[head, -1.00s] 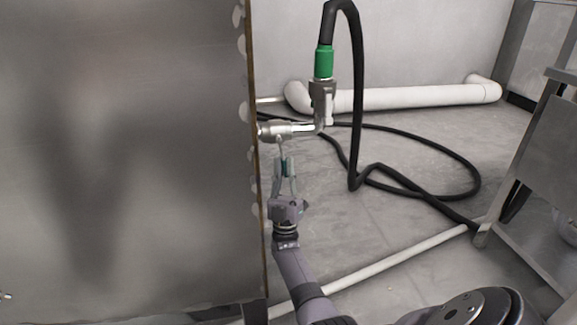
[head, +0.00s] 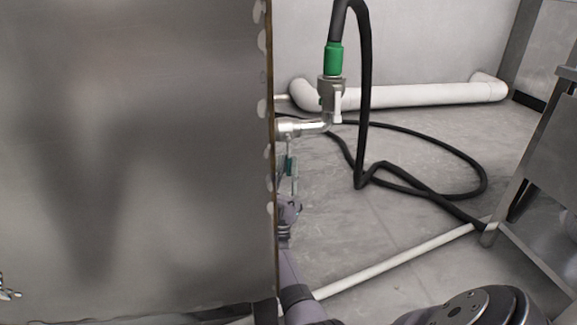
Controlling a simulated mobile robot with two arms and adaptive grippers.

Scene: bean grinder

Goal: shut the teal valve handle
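The teal valve handle (head: 290,163) hangs below a silver valve body (head: 288,127) just beyond the right edge of a large metal panel. My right gripper (head: 292,174) is below the valve, with its fingers at the teal handle, and it appears shut on it. The panel's edge hides the left part of the gripper and perhaps part of the handle.
The tall metal panel (head: 140,130) fills the left half. A black hose (head: 364,95) with a green collar (head: 333,59) rises from a fitting with a pale lever (head: 338,105). A white pipe (head: 420,96) runs along the wall. A metal stand (head: 530,200) is at right.

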